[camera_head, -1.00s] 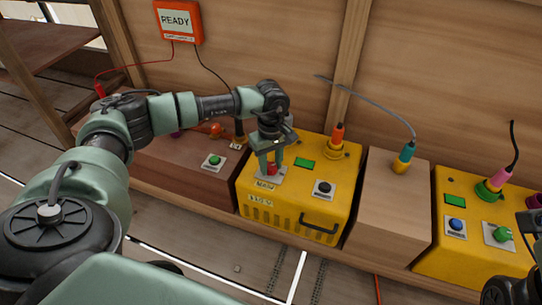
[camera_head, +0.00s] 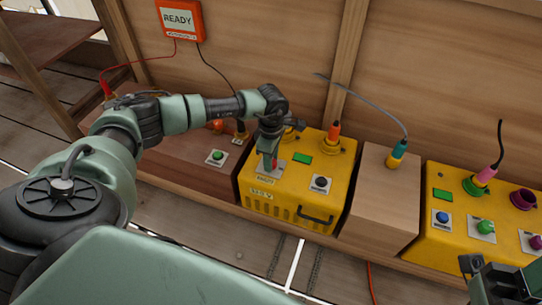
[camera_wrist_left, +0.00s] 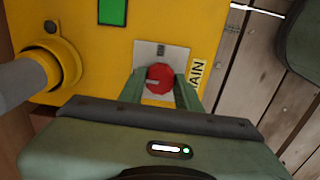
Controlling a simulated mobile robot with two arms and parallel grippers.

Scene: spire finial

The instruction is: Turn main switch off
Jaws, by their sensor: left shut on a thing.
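The main switch is a red round knob (camera_wrist_left: 159,78) on a grey plate (camera_wrist_left: 165,53) on top of the yellow box (camera_head: 290,190). A pale mark on the knob points left in the left wrist view. Part of its "MAIN" label (camera_wrist_left: 197,72) shows beside the plate. My left gripper (camera_head: 270,163) is over the box with its fingers on both sides of the knob, shut on it. The fingers also show in the left wrist view (camera_wrist_left: 160,88). Part of my right arm's end (camera_head: 505,283) shows at the bottom right; its fingers cannot be made out.
The yellow box also carries a green panel (camera_head: 302,158), a black button (camera_head: 320,183) and an orange plug (camera_head: 333,132). A wooden block (camera_head: 378,200) and a second yellow box (camera_head: 465,230) stand to the right. A "READY" display (camera_head: 179,19) hangs on the wall.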

